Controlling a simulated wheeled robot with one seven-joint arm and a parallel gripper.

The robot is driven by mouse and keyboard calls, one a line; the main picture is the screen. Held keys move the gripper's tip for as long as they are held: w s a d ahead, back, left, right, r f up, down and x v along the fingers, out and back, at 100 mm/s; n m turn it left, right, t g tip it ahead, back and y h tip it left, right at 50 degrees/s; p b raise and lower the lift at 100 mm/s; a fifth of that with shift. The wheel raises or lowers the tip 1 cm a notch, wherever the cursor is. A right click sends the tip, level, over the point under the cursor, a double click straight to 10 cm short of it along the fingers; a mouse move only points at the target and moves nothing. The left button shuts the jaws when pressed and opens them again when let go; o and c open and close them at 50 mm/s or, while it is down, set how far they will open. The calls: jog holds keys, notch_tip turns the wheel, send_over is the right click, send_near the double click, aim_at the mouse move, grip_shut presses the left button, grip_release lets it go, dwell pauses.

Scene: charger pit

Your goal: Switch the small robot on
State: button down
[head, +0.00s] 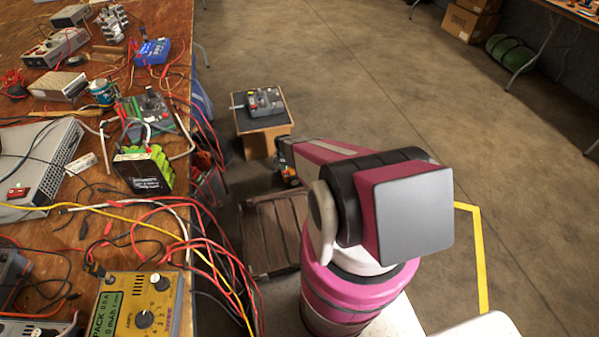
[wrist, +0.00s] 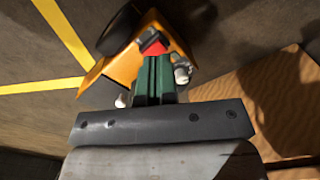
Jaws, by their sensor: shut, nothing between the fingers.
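The small robot, an orange body (wrist: 112,75) with a black wheel (wrist: 118,30), is on the floor in the wrist view. A red part (wrist: 153,46), which looks like its switch, shows just past my fingertips. My gripper (wrist: 153,60) has its green fingers together and empty, over the orange body. I cannot tell whether they touch the red part. In the head view a bit of the small robot (head: 291,180) shows under the end of my arm; the rest is hidden, and so are my fingertips.
A slatted wooden crate (head: 258,240) stands close by. Open floor with yellow tape (head: 480,260) lies to the right.

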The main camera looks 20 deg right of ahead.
jog(key=shift+f, duration=1.2)
dwell(1.1)
jog(key=shift+r, duration=3.5)
jog(key=s+r+n, duration=0.2)
jog(key=s+r, duration=0.5)
jog(key=r, duration=0.5)
jog(key=s+r+n, duration=0.2)
jog(key=s+r, duration=0.5)
jog(key=r, duration=0.5)
jog(key=s+r+n, duration=0.2)
jog(key=s+r, duration=0.5)
jog(key=r, duration=0.5)
jog(key=shift+s+r, duration=0.15)
jog(key=shift+r, duration=0.2)
